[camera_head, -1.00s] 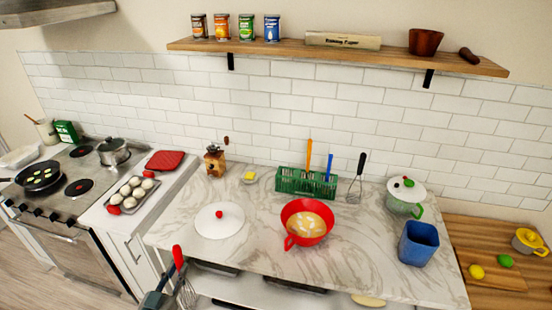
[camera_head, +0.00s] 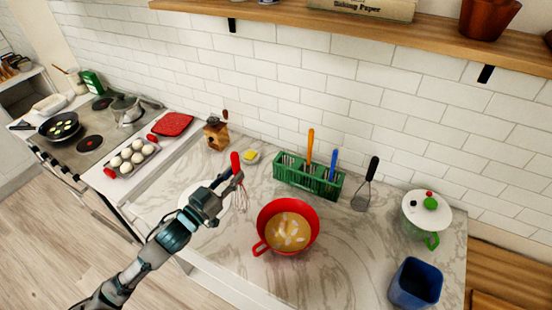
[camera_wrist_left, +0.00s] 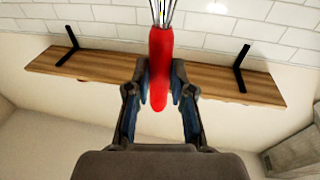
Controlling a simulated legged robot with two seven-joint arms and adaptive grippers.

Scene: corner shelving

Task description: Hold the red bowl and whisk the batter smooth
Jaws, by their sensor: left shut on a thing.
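The red bowl (camera_head: 268,220) stands on the marble counter with tan batter (camera_head: 288,232) in it; pale patches show on the batter. My left gripper (camera_head: 232,180) is shut on the red handle of a whisk (camera_head: 240,198), left of the bowl and apart from it. The whisk's wires point down in the head view. In the left wrist view the red whisk handle (camera_wrist_left: 160,65) sits between the fingers of the gripper (camera_wrist_left: 160,80). My right gripper is not in view.
A green rack (camera_head: 308,176) with utensils stands behind the bowl, and a dark-handled masher-like tool (camera_head: 366,185) beside it. A blue container (camera_head: 415,284) and a white-lidded green pot (camera_head: 425,215) stand right. A white lid (camera_head: 186,200) lies partly behind my left arm.

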